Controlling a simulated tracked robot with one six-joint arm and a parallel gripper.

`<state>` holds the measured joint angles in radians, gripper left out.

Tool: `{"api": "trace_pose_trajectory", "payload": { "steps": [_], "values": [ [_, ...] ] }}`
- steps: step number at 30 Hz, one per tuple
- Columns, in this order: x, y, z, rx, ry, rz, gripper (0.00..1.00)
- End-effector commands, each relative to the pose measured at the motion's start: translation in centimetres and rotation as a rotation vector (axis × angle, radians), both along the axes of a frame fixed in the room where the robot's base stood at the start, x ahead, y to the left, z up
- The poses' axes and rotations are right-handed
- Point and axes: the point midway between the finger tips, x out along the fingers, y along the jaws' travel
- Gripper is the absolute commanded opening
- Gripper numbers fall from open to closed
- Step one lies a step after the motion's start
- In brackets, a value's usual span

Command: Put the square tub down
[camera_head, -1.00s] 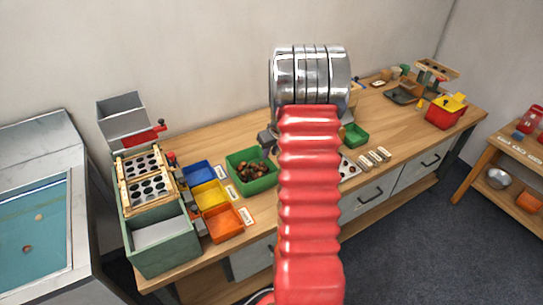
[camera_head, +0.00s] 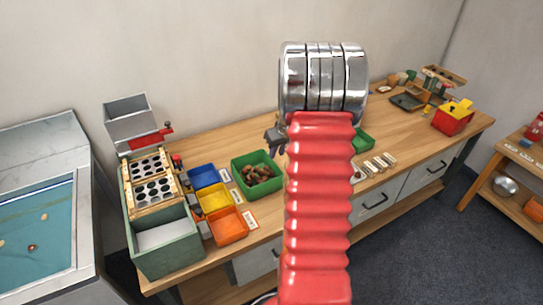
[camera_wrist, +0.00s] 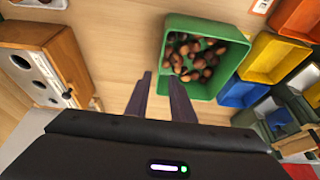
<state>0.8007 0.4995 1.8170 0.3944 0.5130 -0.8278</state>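A square-looking green tub (camera_head: 246,186) with brown chestnuts in it stands on the wooden bench, left of my arm. It also shows in the wrist view (camera_wrist: 207,92), right of and beyond my fingers. In the head view my gripper (camera_head: 274,140) is small, just above and right of the tub, partly hidden by my arm. A smaller green tub (camera_head: 367,141) is partly hidden behind my arm.
Blue (camera_head: 203,175), yellow (camera_head: 214,197) and orange (camera_head: 228,225) bins stand left of the tub. A green sorting box with a holed board (camera_head: 155,180) is at the bench's left end. A wooden box with holes (camera_wrist: 40,50) is left of my fingers.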

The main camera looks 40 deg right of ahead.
Motion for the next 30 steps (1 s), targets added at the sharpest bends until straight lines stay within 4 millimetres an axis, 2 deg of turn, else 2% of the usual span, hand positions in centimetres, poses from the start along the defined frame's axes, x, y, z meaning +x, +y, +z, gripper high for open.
{"api": "trace_pose_trajectory", "payload": {
  "steps": [7,11,20,30],
  "values": [
    [0.2,0.5,0.5,-0.001,-0.002,0.004,0.22],
    [0.7,2.5,2.3,-0.003,-0.006,0.022,0.22],
    [1.4,11.5,8.9,-0.002,-0.021,0.086,0.22],
    [-0.8,21.9,15.1,-0.001,-0.035,0.152,0.22]
  ]
}}
